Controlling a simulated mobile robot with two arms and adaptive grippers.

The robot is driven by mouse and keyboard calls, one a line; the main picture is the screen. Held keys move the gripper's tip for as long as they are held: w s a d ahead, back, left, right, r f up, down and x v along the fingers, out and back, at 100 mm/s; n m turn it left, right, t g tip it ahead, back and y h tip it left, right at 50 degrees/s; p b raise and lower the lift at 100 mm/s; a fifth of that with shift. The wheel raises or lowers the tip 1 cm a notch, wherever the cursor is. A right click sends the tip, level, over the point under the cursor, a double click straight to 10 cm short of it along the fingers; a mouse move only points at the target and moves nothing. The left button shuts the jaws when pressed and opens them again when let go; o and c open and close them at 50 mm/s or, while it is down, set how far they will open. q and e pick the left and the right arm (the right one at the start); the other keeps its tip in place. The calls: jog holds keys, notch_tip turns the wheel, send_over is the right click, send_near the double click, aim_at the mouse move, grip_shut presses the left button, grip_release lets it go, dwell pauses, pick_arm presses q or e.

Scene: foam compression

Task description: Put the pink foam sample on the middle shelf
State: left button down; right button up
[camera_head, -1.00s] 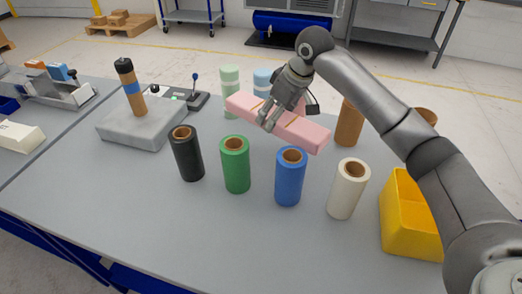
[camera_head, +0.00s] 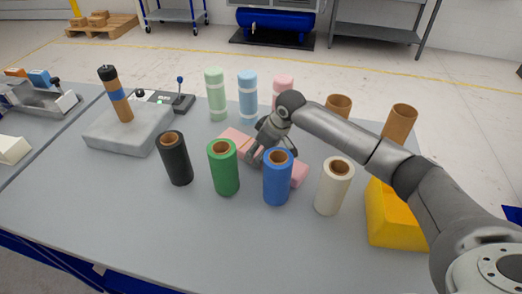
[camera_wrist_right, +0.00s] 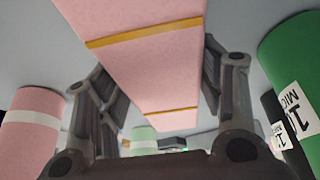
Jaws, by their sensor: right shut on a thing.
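The pink foam sample (camera_head: 233,138) is a long pink block with thin orange bands. In the head view it is at the table, behind the green and blue rolls, which hide part of it. My right gripper (camera_head: 262,157) is shut across its middle. Whether the block touches the table is hard to tell. In the right wrist view the foam (camera_wrist_right: 145,65) runs between the two fingers of the right gripper (camera_wrist_right: 160,100). My left gripper is not in view. I cannot make out which surface is the middle shelf.
Black (camera_head: 174,158), green (camera_head: 223,168), blue (camera_head: 277,177) and white (camera_head: 333,187) rolls stand in front of the foam. Pastel rolls (camera_head: 216,95) and brown rolls (camera_head: 402,122) stand behind. A yellow bin (camera_head: 392,222) is at right. The table's front left is clear.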

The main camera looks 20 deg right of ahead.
jog(key=shift+f, duration=0.1)
jog(key=o, duration=0.9)
jog(key=shift+c, duration=0.2)
